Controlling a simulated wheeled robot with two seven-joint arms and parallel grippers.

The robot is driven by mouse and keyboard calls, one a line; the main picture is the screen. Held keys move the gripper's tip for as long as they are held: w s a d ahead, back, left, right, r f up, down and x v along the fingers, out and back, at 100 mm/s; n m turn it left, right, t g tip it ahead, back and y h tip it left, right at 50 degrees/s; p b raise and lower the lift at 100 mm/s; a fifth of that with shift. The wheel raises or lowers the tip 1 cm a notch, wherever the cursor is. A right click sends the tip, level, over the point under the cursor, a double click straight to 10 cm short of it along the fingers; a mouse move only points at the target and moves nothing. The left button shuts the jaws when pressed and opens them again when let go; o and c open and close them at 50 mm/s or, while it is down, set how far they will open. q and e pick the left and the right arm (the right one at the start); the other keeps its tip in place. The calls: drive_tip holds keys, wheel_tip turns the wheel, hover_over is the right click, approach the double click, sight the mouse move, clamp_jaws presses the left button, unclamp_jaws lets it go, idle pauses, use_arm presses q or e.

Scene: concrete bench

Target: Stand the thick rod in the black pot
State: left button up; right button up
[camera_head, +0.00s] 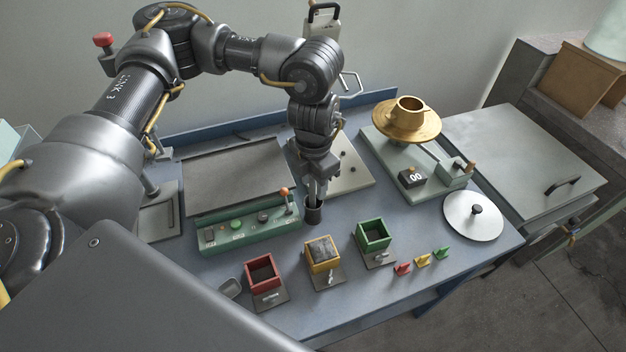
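My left gripper (316,188) points straight down over the middle of the bench. Its fingertips are at the mouth of a small dark cylinder, which looks like the black pot (313,214). The pot stands upright on the blue bench top, just right of the green control box. I cannot make out a thick rod; one between the fingers or inside the pot would be hard to see, dark on dark. The finger gap is too small to read. My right gripper is out of view.
The green control box (247,234) stands close left of the pot. Red (262,272), yellow (323,255) and green (373,236) square boxes stand in front. A scale with a brass pan (407,130) and a round lid (473,216) are at the right.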

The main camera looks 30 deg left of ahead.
use_arm(q)
wheel_tip(320, 180, up, 11)
drive_tip(key=shift+f+b, duration=0.1)
drive_tip(key=shift+b, duration=0.35)
idle(1.2)
